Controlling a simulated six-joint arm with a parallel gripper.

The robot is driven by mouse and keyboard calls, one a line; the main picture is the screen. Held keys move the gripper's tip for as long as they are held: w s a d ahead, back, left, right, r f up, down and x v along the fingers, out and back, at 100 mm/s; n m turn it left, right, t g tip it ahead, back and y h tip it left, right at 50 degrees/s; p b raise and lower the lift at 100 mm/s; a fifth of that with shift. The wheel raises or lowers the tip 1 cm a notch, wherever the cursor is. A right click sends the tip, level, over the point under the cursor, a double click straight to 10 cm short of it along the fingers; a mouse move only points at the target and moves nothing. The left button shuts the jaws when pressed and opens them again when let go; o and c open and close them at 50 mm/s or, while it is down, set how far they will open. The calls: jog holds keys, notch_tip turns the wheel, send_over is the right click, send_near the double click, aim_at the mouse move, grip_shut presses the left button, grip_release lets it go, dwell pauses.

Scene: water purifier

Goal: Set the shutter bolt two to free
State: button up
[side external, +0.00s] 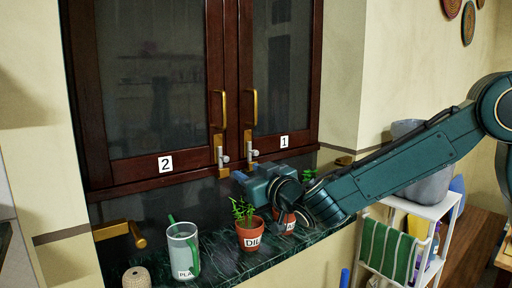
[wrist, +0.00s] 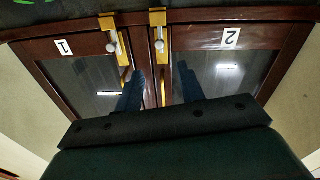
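Shutter two is the left dark wooden door with the label 2 (side external: 165,163) in the side view. Its bolt, bolt two (side external: 222,157), has a pale knob on a brass plate at the door's lower inner corner. In the upside-down wrist view bolt two (wrist: 159,44) is at top centre, on the side of label 2 (wrist: 230,38). Bolt one (side external: 252,155) is beside it on the other door. My gripper (side external: 241,179) is just below and in front of the bolts, apart from them. In the wrist view its blue fingers (wrist: 160,90) are spread with nothing between them.
Potted plants, one a dill pot (side external: 251,237), stand on the dark marble sill (side external: 222,252) under my gripper. Brass handles (side external: 254,108) stick out above the bolts. A white shelf (side external: 420,212) is at right.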

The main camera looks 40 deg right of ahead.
aim_at(227, 159)
jog(key=shift+w+d, duration=0.15)
jog(key=shift+w, duration=2.1)
jog(key=shift+w+d, duration=0.2)
jog(key=shift+w, duration=2.05)
jog(key=shift+w+d, duration=0.15)
jog(key=shift+w, duration=2.1)
grip_shut()
